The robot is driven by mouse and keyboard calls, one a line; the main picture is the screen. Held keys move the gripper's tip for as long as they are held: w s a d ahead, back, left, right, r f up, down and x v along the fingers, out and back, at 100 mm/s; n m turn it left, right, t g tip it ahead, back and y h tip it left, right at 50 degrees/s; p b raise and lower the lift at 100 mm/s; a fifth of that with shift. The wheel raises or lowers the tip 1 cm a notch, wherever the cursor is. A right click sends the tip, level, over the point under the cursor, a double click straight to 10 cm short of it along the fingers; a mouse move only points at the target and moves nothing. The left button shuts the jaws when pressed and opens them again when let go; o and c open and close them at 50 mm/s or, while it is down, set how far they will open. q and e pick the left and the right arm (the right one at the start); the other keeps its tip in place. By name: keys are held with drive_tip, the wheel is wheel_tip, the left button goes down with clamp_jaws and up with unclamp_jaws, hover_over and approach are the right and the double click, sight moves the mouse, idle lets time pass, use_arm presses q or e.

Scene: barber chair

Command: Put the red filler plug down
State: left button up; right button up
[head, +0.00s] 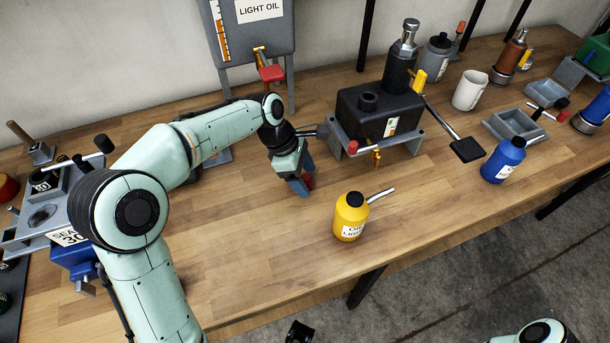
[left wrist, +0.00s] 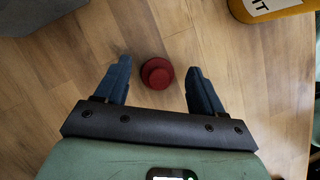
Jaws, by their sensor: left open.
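The red filler plug (left wrist: 157,74) stands on the wooden bench top between the two fingers of my left gripper (left wrist: 158,85), with a gap to each finger. My left gripper (head: 302,188) is open, pointing down close over the bench in front of the black pump unit.
A yellow oil bottle (head: 351,218) with a metal spout stands just right of my left gripper. The black tank on a grey stand (head: 375,118) is behind it. A light oil tank (head: 250,30) stands at the back. Bare bench lies in front.

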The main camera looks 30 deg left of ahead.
use_arm(q)
drive_tip(key=p+v, duration=0.2)
drive_tip(key=v, duration=0.9)
drive_tip(key=shift+r, duration=0.35)
